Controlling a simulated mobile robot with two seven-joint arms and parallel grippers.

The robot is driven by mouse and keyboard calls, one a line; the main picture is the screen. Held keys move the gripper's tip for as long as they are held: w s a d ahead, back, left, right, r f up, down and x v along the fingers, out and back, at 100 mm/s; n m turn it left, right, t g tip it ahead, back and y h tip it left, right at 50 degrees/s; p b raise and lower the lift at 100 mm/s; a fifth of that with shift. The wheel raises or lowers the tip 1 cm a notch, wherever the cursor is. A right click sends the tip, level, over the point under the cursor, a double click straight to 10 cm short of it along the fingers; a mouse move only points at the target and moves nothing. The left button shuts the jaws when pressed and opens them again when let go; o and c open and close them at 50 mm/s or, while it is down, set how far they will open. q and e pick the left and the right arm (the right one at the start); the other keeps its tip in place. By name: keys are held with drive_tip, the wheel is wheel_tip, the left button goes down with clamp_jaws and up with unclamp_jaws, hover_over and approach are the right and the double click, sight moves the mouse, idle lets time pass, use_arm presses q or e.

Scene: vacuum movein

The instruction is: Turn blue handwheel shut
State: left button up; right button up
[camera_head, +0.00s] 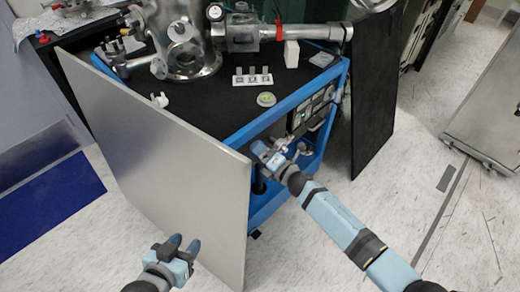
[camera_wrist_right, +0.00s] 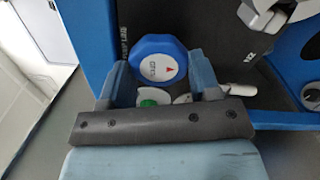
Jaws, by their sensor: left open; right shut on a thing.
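The blue handwheel (camera_wrist_right: 158,66) shows in the right wrist view as a rounded blue knob with a white face and a small red triangle mark. It sits between the two fingers of my right gripper (camera_wrist_right: 160,82), which is shut on it. In the head view my right gripper (camera_head: 266,152) is at the front side of the blue-framed cart, beside the metal panel's edge. There it hides the handwheel, or blends with it. My left gripper (camera_head: 183,244) is open and empty, in front of the metal panel near the bottom.
A large metal panel (camera_head: 150,150) stands slanted in front of the blue-framed cart (camera_head: 296,98). Vacuum hardware (camera_head: 180,45) is on the cart's black top. A dark panel (camera_head: 373,125) stands at its right.

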use_arm(q)
drive_tip(key=shift+s+a+r+p, duration=0.15)
drive_tip(key=shift+a+r+p, duration=0.1)
drive_tip(key=shift+p, duration=1)
use_arm(e)
drive_tip(key=n, duration=3.4)
drive_tip(key=shift+w+d+r, duration=0.15)
drive_tip(key=shift+w+d, duration=0.2)
drive_tip(key=shift+d, duration=0.05)
